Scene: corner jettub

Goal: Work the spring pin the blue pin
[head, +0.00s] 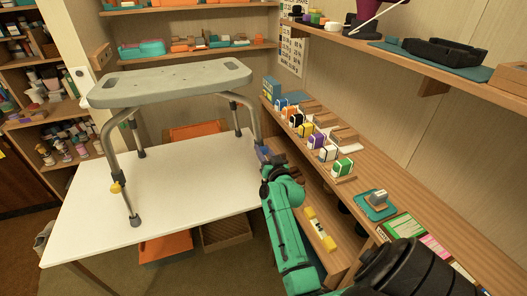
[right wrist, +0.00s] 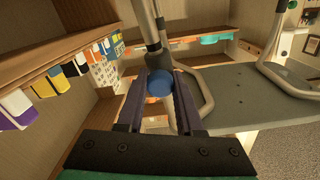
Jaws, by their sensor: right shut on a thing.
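A grey shower bench (head: 170,82) with metal legs stands on a white table (head: 170,205). It fills the right side of the right wrist view (right wrist: 260,95). My right gripper (head: 263,153) is at the bench's right front leg (head: 246,118). In the right wrist view its two dark fingers (right wrist: 160,88) are shut on the round blue pin (right wrist: 158,86), next to the metal leg tube (right wrist: 150,30). A yellow pin (head: 116,187) sits low on the bench's left front leg. My left gripper is not in view.
A wooden shelf unit (head: 400,210) with a row of coloured boxes (head: 317,140) stands close to the right of my right arm. A yellow-and-white item (head: 320,229) lies on its lower shelf. The table's front part is clear. Orange bins (head: 165,247) stand under the table.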

